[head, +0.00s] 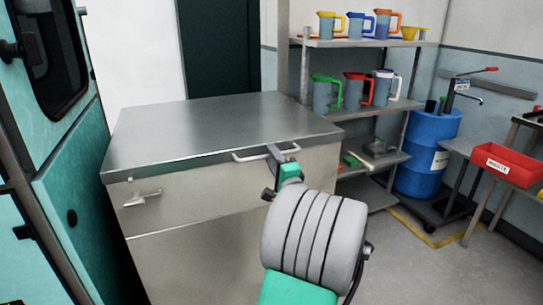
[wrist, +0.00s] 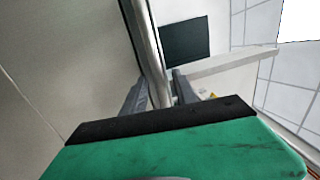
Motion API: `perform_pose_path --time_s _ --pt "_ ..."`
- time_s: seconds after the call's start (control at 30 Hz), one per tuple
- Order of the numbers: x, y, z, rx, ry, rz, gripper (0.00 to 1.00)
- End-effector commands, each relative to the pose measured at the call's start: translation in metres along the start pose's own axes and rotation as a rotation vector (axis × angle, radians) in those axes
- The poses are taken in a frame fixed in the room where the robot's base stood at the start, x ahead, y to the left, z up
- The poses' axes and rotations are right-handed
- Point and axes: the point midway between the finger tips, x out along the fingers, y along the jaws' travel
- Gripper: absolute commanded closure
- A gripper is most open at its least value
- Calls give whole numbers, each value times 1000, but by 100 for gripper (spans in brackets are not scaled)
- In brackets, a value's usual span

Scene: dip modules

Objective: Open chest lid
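The chest (head: 235,190) is a pale metal box whose steel lid (head: 215,125) lies shut on it. A bar handle (head: 250,155) runs along the lid's front edge, and a latch (head: 142,198) is on the front left. My gripper (head: 279,158) is at the right end of the handle. In the wrist view the handle bar (wrist: 147,40) passes between the two fingers of my gripper (wrist: 161,88), close to both. Whether the fingers press on the bar is not clear. In the head view my own wrist hides part of the chest's front right.
A teal cabinet or vehicle door (head: 75,210) stands close on the left. Shelves (head: 370,108) with coloured jugs are behind right. A blue drum (head: 425,150) and a red bin (head: 507,165) stand farther right. Open floor (head: 420,270) lies right of the chest.

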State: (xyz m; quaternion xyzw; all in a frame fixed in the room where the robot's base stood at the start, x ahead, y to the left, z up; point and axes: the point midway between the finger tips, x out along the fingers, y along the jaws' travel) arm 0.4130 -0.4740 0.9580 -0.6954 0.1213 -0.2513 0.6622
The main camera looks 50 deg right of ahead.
Motion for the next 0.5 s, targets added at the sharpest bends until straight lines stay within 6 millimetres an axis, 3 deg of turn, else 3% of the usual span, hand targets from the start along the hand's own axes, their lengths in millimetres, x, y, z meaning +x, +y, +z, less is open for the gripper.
perform_pose_path --time_s 0.3,0.5 --pt "8 0 0 -1 1 0 66" --pt "8 0 0 -2 0 0 81"
